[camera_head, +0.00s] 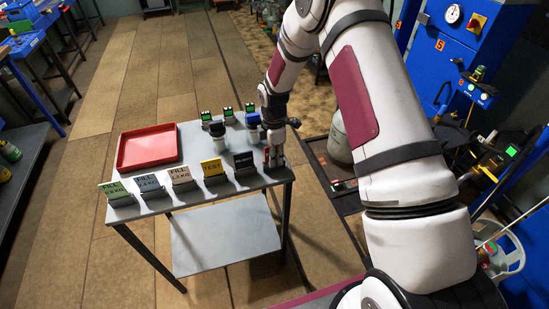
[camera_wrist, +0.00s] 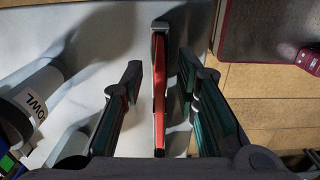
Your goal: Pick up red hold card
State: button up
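The red hold card (camera_wrist: 158,105) stands in the middle of the wrist view, seen nearly edge-on with its red side showing. My gripper (camera_wrist: 160,72) is open, with one finger on each side of the card. In the head view, my gripper (camera_head: 274,152) is low at the right end of the small grey table (camera_head: 210,205). It hides most of the card there; any lettering on it cannot be read.
A row of standing cards runs along the front edge: a green one (camera_head: 116,191), a yellow TEST card (camera_head: 213,170) and a black one (camera_head: 246,163) among them. A red tray (camera_head: 148,147) lies at the back left.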

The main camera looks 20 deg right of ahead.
jog(key=shift+f, duration=0.1)
jog(key=shift+c, duration=0.3)
grip_shut()
